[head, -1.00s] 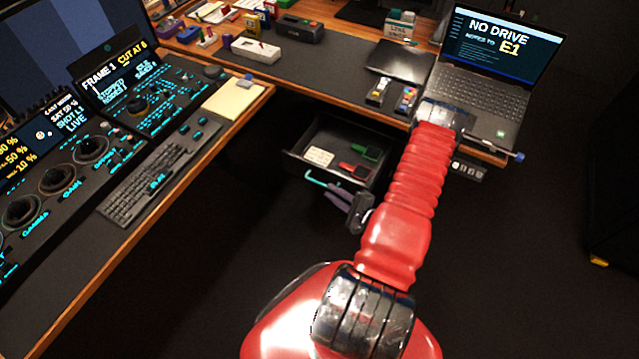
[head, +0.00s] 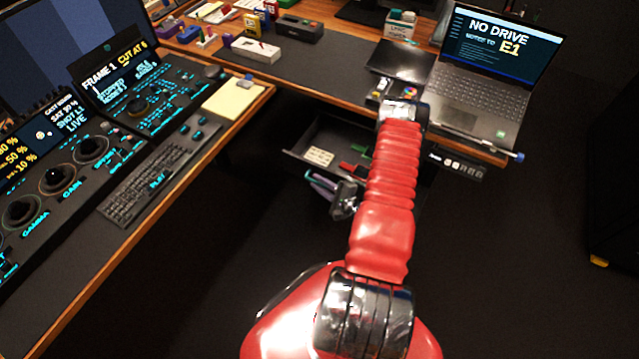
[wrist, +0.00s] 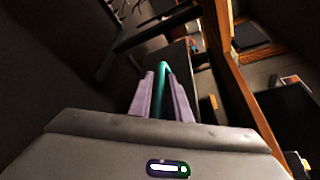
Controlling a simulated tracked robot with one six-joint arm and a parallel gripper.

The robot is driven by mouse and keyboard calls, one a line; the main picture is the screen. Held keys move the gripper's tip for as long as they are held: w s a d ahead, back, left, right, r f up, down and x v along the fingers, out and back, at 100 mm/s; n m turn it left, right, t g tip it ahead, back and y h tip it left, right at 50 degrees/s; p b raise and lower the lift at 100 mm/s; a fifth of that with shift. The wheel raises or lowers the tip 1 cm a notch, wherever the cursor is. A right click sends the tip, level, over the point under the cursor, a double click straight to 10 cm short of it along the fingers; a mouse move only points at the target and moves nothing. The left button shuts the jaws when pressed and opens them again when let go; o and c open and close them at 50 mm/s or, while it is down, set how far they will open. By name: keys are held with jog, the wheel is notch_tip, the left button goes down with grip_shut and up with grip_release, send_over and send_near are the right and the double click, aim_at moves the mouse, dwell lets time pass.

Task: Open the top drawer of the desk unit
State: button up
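The drawer (head: 298,152) under the back desk is pulled out, its inside showing to the left of my arm. Its teal handle (head: 309,174) is at the front, partly hidden by my gripper. My gripper (head: 314,183) is at the handle, with its two purple fingers apart. In the wrist view the teal handle (wrist: 162,85) runs between the fingers of my gripper (wrist: 163,78); I cannot tell whether either finger touches it. My red arm hides the drawer's right part and much of the desk unit.
The drawer holds a pale block (head: 319,156) and red and green items. A laptop (head: 475,95) stands on the back desk (head: 310,65). A control desk with a keyboard (head: 150,182) is at left. Dark floor is clear in front of the drawer.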

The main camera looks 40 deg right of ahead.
grip_shut()
jog(key=shift+s, duration=0.1)
dwell(0.3)
